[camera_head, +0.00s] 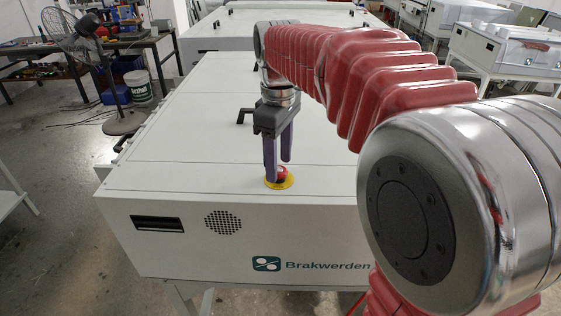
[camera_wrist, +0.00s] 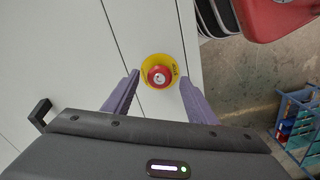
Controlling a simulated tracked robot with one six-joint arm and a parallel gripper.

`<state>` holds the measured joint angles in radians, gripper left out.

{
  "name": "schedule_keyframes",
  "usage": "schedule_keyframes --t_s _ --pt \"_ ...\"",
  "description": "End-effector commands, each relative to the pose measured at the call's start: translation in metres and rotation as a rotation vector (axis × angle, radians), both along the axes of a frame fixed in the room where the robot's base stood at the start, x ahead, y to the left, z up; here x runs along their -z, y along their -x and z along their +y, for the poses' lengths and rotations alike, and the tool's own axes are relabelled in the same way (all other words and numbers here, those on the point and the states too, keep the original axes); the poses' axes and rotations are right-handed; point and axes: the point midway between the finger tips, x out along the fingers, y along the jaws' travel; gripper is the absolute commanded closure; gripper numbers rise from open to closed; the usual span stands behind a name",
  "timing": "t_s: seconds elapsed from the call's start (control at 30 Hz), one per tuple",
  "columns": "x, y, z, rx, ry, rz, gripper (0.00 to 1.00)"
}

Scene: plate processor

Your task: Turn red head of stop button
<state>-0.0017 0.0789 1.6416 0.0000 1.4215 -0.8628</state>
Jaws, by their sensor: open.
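The stop button has a round red head (camera_wrist: 160,76) on a yellow ring (camera_wrist: 146,66), set in the white top of the plate processor (camera_head: 180,120). In the head view the red head (camera_head: 283,173) and yellow ring (camera_head: 280,184) sit near the machine's front edge, partly hidden by a finger. My gripper (camera_head: 278,170) points down over the button with its two purple fingers apart. In the wrist view my gripper (camera_wrist: 160,90) is open, with one finger on each side of the red head. It looks empty, and I see gaps between the fingers and the head.
The machine's front (camera_head: 190,235) has a dark slot and a round speaker grille. A standing fan (camera_head: 90,50) and a workbench are at the back left. A blue crate (camera_wrist: 300,125) is on the floor at the right. The machine top around the button is clear.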

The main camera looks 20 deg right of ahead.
Motion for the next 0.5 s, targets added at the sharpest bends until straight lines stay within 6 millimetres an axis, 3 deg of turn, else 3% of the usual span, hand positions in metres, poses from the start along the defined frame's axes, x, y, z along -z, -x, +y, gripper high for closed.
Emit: schedule_keyframes --t_s 0.4,0.5 --pt "0.0090 0.0001 -0.0002 0.000 0.000 0.000 0.48" --pt "0.0089 0.0001 -0.0002 0.001 0.000 0.000 0.55"
